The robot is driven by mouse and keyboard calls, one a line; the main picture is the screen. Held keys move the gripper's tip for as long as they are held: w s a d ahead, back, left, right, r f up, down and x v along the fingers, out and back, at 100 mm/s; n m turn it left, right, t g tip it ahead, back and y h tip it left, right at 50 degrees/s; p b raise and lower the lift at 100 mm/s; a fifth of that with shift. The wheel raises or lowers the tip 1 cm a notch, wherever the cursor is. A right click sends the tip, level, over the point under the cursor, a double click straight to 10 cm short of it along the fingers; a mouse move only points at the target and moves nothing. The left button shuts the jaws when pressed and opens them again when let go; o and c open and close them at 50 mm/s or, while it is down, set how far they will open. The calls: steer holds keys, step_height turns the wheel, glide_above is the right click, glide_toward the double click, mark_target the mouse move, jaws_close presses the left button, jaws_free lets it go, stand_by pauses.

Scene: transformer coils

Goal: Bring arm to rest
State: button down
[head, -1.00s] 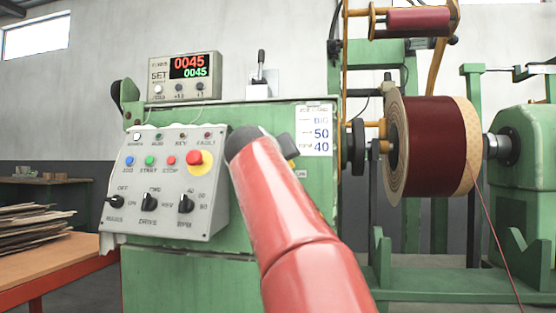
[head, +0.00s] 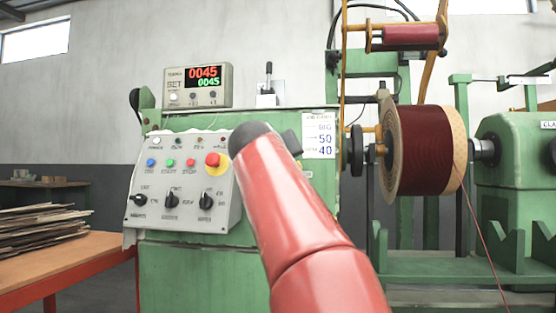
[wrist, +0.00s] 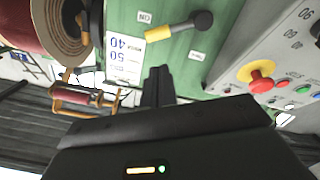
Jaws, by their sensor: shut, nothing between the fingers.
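My red arm (head: 300,220) reaches up and forward in the head view, in front of the green machine cabinet (head: 200,275). Its dark rounded end overlaps the right edge of the control panel. My gripper (wrist: 158,88) shows in the wrist view with its dark fingers together and empty. I cannot make out the fingers in the head view. In the wrist view, a yellow-and-black lever (wrist: 160,32) lies beyond the fingertips on the green cabinet, beside the white job card (wrist: 122,62). The fingertips appear apart from it.
The control panel (head: 157,185) has a red stop button on yellow (head: 213,160). A dark red wound coil (head: 425,150) sits on the winder at right, with a wire running down. A bench (head: 100,255) with stacked strips stands at left.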

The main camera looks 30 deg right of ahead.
stand_by(0.4)
steer(key=s+a+f+g+y+p, duration=0.2)
steer(key=s+a+f, duration=0.3)
steer(key=s+f, duration=0.4)
steer(key=s+a+f+n+g+y+p, duration=0.1)
steer(key=s+a+f+g+y+p, duration=0.2)
steer(key=s+f, duration=0.6)
steer(key=s+a+f+n+g+y+p, duration=0.1)
steer(key=s+a+f+g+y+p, duration=0.2)
steer(key=s+a+f, duration=0.6)
step_height(320, 180, down, 10)
steer(key=y+p, duration=0.2)
steer(key=y, duration=0.1)
steer(key=shift+a+p, duration=0.15)
steer(key=shift+p, duration=0.15)
